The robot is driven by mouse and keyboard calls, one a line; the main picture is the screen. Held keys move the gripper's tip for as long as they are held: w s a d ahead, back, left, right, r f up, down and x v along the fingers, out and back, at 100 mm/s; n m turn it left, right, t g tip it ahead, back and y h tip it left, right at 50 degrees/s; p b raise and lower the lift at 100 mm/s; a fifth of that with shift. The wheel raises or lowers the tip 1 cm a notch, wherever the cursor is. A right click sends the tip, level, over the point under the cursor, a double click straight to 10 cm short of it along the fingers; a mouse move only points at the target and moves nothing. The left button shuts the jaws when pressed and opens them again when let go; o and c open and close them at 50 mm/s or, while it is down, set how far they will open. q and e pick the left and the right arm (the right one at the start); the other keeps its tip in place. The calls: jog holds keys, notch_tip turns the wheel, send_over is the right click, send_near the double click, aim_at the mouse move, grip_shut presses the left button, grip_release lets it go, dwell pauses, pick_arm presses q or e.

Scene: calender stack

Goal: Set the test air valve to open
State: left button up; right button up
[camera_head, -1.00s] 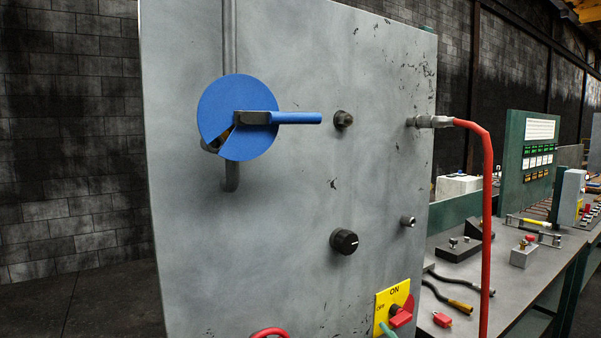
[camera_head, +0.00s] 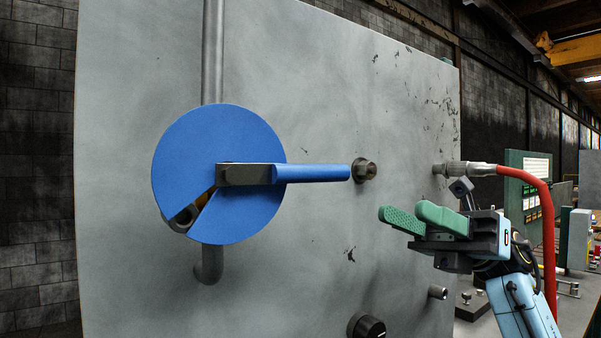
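The test air valve is a blue disc (camera_head: 225,140) on a grey panel, with a wedge cut out at its lower left. Its blue lever handle (camera_head: 312,173) points horizontally to the right, across the vertical grey pipe (camera_head: 212,60). My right gripper (camera_head: 402,215) is in front of the panel, right of and below the lever's end, clearly apart from it. Its two green fingers point left with a small gap between them and nothing visible in it. My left gripper does not show.
A dark stub (camera_head: 364,170) sticks out just beyond the lever's tip. A red hose (camera_head: 545,200) with a metal fitting (camera_head: 465,169) joins the panel on the right, behind my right arm. A black knob (camera_head: 367,326) is at the bottom. The panel around the lever is otherwise clear.

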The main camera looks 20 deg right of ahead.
jog(key=p, duration=0.2)
send_near(320, 173)
jog(key=x, duration=0.2)
jog(key=shift+w+a+r, duration=0.15)
jog(key=shift+a+r, duration=0.05)
jog(key=shift+r, duration=0.1)
jog(key=x, duration=0.3)
jog(key=shift+w+a+p, duration=0.2)
jog(key=shift+a+p, duration=0.05)
jog(key=shift+p, duration=0.15)
jog(key=shift+p+x, duration=0.35)
jog(key=shift+x, duration=0.85)
jog(key=shift+s+a+r, duration=0.15)
jog(key=shift+a, duration=0.5)
jog(key=shift+c, duration=0.5)
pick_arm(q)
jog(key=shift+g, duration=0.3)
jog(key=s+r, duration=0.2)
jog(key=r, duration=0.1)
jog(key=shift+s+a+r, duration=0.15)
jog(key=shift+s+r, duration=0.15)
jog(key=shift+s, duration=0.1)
pick_arm(e)
grip_shut()
